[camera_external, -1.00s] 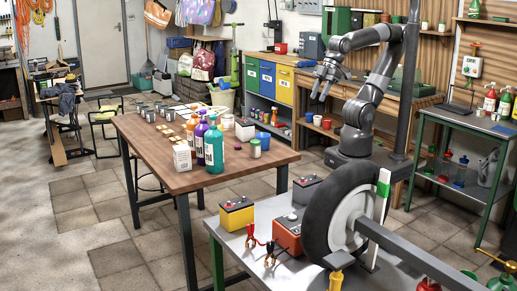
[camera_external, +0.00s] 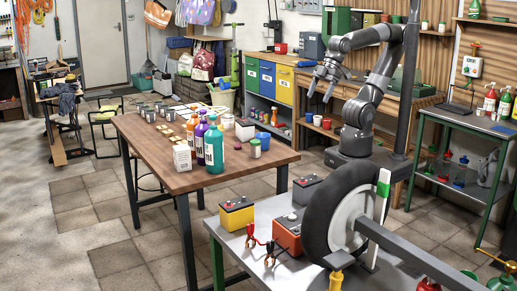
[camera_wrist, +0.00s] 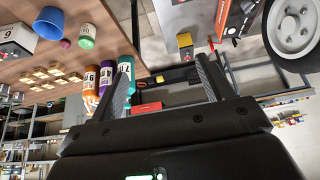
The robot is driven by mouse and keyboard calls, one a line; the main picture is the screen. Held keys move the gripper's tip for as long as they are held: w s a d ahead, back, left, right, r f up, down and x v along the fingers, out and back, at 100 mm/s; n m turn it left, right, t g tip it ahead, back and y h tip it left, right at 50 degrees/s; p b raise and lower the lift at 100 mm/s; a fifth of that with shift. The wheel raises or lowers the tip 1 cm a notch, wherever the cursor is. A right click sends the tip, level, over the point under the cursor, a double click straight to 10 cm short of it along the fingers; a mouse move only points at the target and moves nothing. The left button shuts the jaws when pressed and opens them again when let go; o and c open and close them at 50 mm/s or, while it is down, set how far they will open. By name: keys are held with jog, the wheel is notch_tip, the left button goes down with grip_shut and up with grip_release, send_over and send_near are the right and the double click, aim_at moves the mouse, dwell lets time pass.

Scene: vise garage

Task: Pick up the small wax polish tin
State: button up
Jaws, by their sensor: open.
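My gripper (camera_external: 320,88) is open and empty, in the air to the right of the wooden table (camera_external: 150,150). Its two fingers stand apart in the wrist view (camera_wrist: 165,80), with nothing between them. A small can with a green lid (camera_external: 255,149) stands near the table's right end; it also shows in the wrist view (camera_wrist: 87,37). A small dark pink round thing (camera_external: 238,146) lies left of it, also in the wrist view (camera_wrist: 65,43). Several grey tins (camera_external: 150,116) stand at the table's far left. I cannot tell which is the wax polish tin; no label is readable.
Orange, purple and teal bottles (camera_external: 214,150) and a white box (camera_external: 182,157) stand near the table's front edge. A wheel (camera_external: 338,212) and batteries are on the front bench.

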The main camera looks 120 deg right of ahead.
jog(key=o, duration=0.3)
jog(key=shift+o, duration=0.2)
jog(key=w+d+f+m+h, duration=0.1)
jog(key=w+d+m, duration=0.1)
jog(key=w+d, duration=0.5)
jog(key=w+d+f+m+h, duration=0.1)
jog(key=w+d+m, duration=0.2)
jog(key=d, duration=0.8)
jog(key=w+d+m+h, duration=0.1)
jog(key=w+d+m, duration=0.1)
jog(key=w+d, duration=0.5)
jog(key=m+g+h, duration=0.3)
jog(key=m, duration=0.4)
send_near(228, 116)
jog(key=d+f, duration=0.1)
jog(key=d, duration=0.1)
jog(key=x, duration=0.4)
jog(key=shift+w+f, duration=0.1)
jog(key=shift+f, duration=0.2)
jog(key=shift+x, duration=3.1)
